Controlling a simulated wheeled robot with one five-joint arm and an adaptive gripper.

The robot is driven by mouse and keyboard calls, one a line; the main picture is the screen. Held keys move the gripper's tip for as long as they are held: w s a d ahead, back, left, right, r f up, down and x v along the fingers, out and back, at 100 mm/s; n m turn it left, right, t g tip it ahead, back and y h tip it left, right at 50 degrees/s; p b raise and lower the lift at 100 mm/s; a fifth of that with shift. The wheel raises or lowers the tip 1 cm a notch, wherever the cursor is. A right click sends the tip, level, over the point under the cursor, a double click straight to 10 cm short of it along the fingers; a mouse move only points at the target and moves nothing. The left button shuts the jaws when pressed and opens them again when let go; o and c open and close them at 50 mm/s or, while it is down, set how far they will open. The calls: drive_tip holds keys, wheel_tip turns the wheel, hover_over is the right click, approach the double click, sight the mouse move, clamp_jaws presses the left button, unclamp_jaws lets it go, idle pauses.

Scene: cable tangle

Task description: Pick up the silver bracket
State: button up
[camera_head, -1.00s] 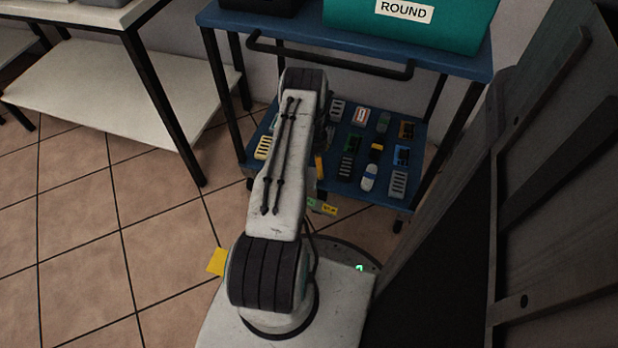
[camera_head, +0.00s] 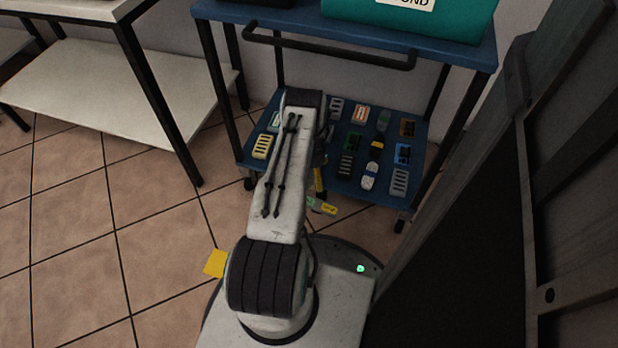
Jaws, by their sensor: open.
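Two grey slotted pieces lie on the lower blue shelf (camera_head: 378,193) of the cart. One grey slotted piece (camera_head: 399,181) is at the front right corner, and another (camera_head: 336,108) is at the back, close to my arm's elbow. Either could be the silver bracket; I cannot tell which from this view. My arm reaches out over the left part of the shelf, and its far end drops behind the upper link. My gripper is hidden by the arm, so its fingertips and what is between them do not show.
Several small parts lie around, including a yellow slotted piece (camera_head: 261,146), a blue part (camera_head: 403,153) and a white-blue part (camera_head: 369,177). The cart handle (camera_head: 330,52) and upper deck hang above the shelf. A dark panel (camera_head: 470,200) stands close on the right; floor is open left.

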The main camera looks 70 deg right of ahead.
drive_tip(key=c, duration=1.3)
